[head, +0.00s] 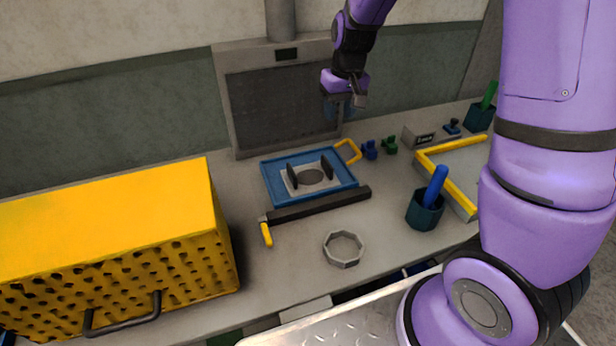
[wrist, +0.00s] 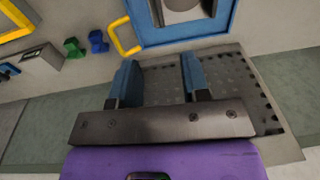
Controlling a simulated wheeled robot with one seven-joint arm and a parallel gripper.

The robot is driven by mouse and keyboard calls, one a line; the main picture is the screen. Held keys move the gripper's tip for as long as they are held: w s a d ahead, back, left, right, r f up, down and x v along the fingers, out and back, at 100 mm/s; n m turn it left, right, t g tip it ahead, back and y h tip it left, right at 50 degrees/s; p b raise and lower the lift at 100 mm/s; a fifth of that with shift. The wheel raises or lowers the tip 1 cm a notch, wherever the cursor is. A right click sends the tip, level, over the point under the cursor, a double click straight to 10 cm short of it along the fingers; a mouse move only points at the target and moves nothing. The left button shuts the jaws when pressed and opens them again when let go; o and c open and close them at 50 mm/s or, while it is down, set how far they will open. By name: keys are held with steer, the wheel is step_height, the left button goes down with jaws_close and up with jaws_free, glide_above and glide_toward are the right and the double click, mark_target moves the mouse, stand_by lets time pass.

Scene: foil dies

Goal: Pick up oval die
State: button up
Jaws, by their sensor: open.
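The oval die (head: 308,190) is a pale grey plate with a dark oval in its middle and two dark upright bars. It lies in a blue tray (head: 268,184) with a yellow loop handle (head: 352,151). My gripper (head: 340,108) hangs in the air behind and above the tray, in front of a dark perforated panel. In the wrist view my gripper's (wrist: 157,68) two blue fingers are apart with nothing between them. There the die (wrist: 182,16) is partly cut off at the top edge, beyond the fingertips.
A black bar (head: 320,205) lies before the tray, with a grey octagonal ring (head: 344,262) in front. A yellow perforated box (head: 110,225) fills the left. A dark cup (head: 424,212) with a blue handle and a yellow-edged tray (head: 452,184) stand right.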

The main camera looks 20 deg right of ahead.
steer(key=g, duration=0.1)
glide_above(328, 161)
steer(key=shift+h, duration=0.4)
step_height(328, 161, down, 10)
steer(key=shift+d+r, duration=0.1)
steer(key=shift+r, duration=0.1)
step_height(328, 161, down, 5)
steer(key=shift+a+f, duration=0.2)
steer(key=shift+f, duration=2.7)
jaws_close()
